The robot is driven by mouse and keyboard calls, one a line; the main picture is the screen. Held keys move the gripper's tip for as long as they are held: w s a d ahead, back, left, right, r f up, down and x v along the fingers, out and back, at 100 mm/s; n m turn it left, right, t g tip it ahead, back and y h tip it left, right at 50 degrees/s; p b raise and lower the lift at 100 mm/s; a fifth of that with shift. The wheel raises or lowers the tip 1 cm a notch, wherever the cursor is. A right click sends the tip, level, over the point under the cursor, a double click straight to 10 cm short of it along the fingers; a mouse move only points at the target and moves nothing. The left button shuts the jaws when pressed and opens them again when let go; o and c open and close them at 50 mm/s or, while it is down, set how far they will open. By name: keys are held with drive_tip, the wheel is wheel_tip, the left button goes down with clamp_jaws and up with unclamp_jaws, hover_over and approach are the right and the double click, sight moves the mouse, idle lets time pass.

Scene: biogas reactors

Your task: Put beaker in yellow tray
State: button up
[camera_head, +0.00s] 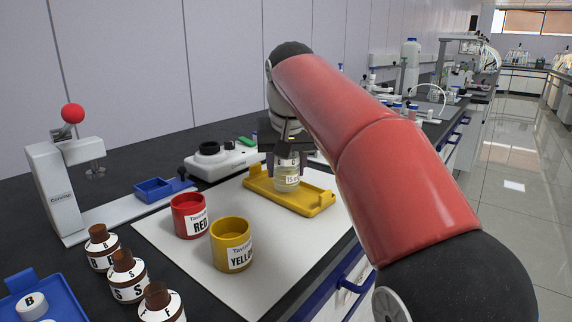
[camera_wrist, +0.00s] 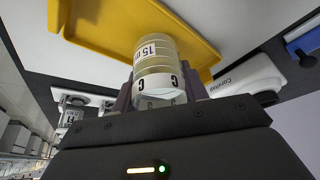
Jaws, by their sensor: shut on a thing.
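The beaker (camera_head: 287,178) is a small clear glass vessel with a white label reading 15 and a white band. It is upright at the yellow tray (camera_head: 313,203), over its middle. My gripper (camera_head: 285,150) points down and is shut on the beaker's upper part. In the wrist view the beaker (camera_wrist: 157,62) stands out from between the fingers (camera_wrist: 158,92), with the yellow tray (camera_wrist: 95,22) behind it. I cannot tell whether the beaker's base touches the tray floor. My red arm hides part of the bench to the right of the tray.
A red cup (camera_head: 188,216) and a yellow cup (camera_head: 231,245) stand on the white mat (camera_head: 180,250) in front of the tray. Brown bottles (camera_head: 128,277) are at lower left. A white instrument (camera_head: 222,160) sits behind the tray. Bare mat lies between cups and tray.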

drive_tip(key=shift+f+b, duration=0.4)
drive_tip(key=shift+f, duration=0.2)
drive_tip(key=o, duration=1.2)
